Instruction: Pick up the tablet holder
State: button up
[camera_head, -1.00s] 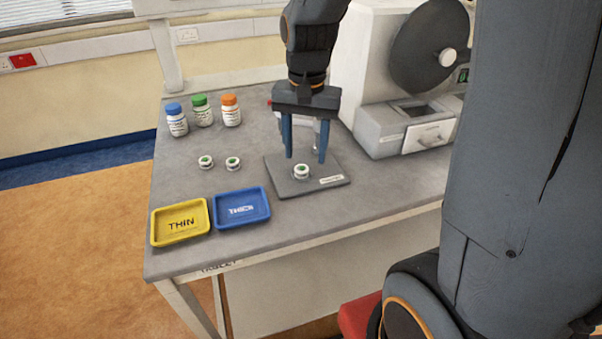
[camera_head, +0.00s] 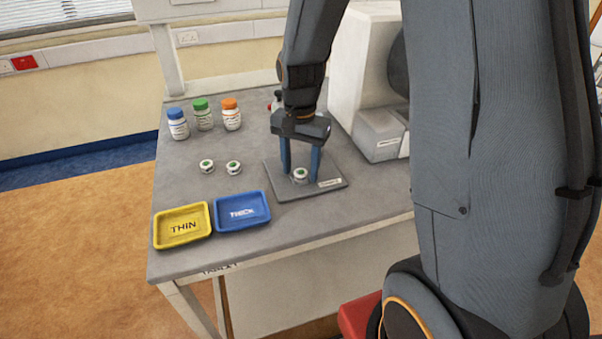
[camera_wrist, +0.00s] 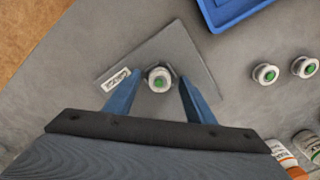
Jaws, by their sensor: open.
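A small round tablet holder (camera_head: 300,176), white with a green centre, sits on a grey square plate (camera_head: 325,190) on the table. In the wrist view the holder (camera_wrist: 159,79) lies ahead of and between the blue fingers. My gripper (camera_head: 301,173) is open above the plate, with its two fingers on either side of the holder and nothing in its grasp. In the wrist view the gripper (camera_wrist: 156,95) shows a gap around the holder. Two similar holders, one on the left (camera_head: 207,167) and one on the right (camera_head: 234,168), stand on the table left of the plate.
A yellow tray marked THIN (camera_head: 182,243) and a blue tray marked THICK (camera_head: 242,225) lie at the front left. Several bottles, including a blue-capped one (camera_head: 178,124), stand at the back left. A white machine (camera_head: 357,90) stands behind and to the right of the plate.

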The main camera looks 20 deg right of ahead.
jog(key=shift+c, duration=0.5)
jog(key=c, duration=1.1)
